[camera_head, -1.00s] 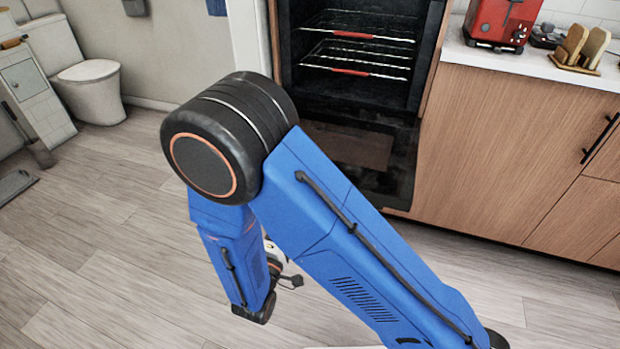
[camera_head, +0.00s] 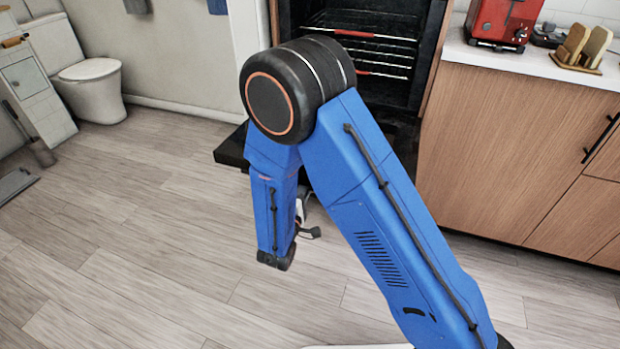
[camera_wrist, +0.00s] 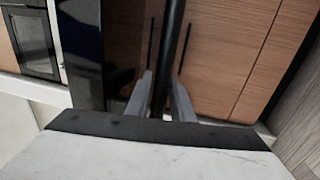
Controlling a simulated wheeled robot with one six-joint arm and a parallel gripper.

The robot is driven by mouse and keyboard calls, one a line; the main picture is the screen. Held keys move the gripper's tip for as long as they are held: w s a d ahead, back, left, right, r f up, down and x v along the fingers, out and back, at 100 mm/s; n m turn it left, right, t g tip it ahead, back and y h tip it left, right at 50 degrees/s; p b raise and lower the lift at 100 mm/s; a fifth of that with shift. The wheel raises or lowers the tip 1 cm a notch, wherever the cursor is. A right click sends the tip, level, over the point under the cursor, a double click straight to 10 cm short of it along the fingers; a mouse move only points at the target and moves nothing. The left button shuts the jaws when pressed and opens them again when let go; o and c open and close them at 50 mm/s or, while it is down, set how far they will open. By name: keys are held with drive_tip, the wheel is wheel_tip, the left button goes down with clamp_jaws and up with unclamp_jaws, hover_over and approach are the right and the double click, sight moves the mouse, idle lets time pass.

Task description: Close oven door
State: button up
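The oven (camera_head: 385,45) stands at the back, its dark cavity open. Its door (camera_head: 232,150) sticks out low in front as a black slab; my arm hides most of it in the head view. In the wrist view, a black bar (camera_wrist: 178,30), apparently the oven door's handle, runs between the two grey fingers of my gripper (camera_wrist: 163,85). The fingers lie close on either side of it; I cannot tell whether they press on it. A glossy black panel (camera_wrist: 80,50) shows left of the bar. In the head view my gripper is mostly hidden behind my arm.
Wooden cabinets (camera_head: 510,150) stand right of the oven, with a red toaster (camera_head: 500,22) and a bread rack (camera_head: 578,60) on the counter. A toilet (camera_head: 90,85) stands at the far left. The floor (camera_head: 120,260) at left and front is clear.

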drive_tip(key=shift+w+d, duration=0.15)
drive_tip(key=shift+w, duration=0.2)
clamp_jaws()
drive_tip(key=shift+r, duration=0.15)
